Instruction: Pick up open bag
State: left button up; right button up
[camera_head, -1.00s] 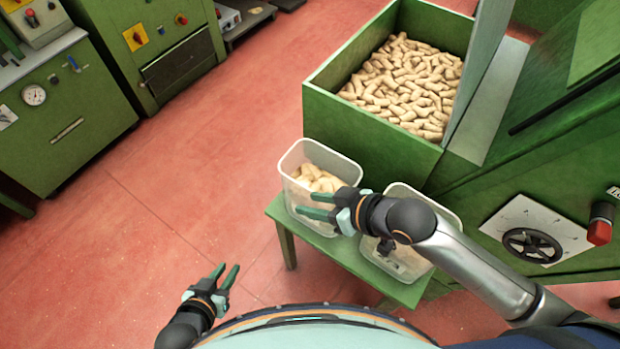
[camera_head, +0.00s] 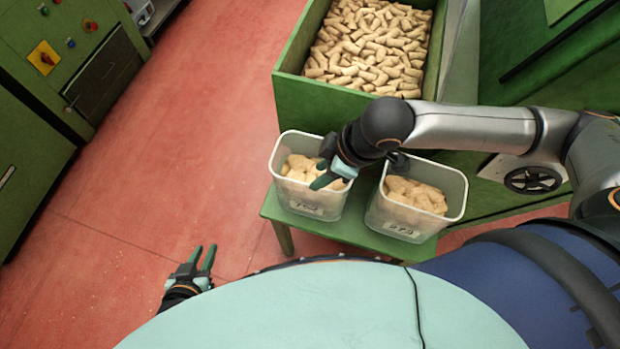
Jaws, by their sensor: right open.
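No bag shows in the head view. My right gripper (camera_head: 322,176) is open, with its fingers over the right part of the left clear plastic bin (camera_head: 311,203). I cannot tell whether it touches the cork stoppers (camera_head: 298,166) inside. My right arm reaches in from the right and passes above the right clear bin (camera_head: 402,226), which also holds cork stoppers (camera_head: 415,194). My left gripper (camera_head: 203,259) is open and empty, low over the red floor at the lower left, well apart from the bins.
Both bins stand on a small green table (camera_head: 352,228). Behind it is a large green hopper (camera_head: 300,104) full of corks. A green machine with a handwheel (camera_head: 532,180) stands at the right, and green cabinets (camera_head: 75,60) at the left. The floor (camera_head: 150,190) between is clear.

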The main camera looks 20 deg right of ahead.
jog(key=x, duration=1)
jog(key=shift+a+f+b, duration=0.25)
jog(key=shift+f+b, duration=0.05)
jog(key=shift+b, duration=0.15)
jog(key=shift+w+f, duration=0.1)
jog(key=shift+w, duration=0.05)
grip_shut()
dwell(1.2)
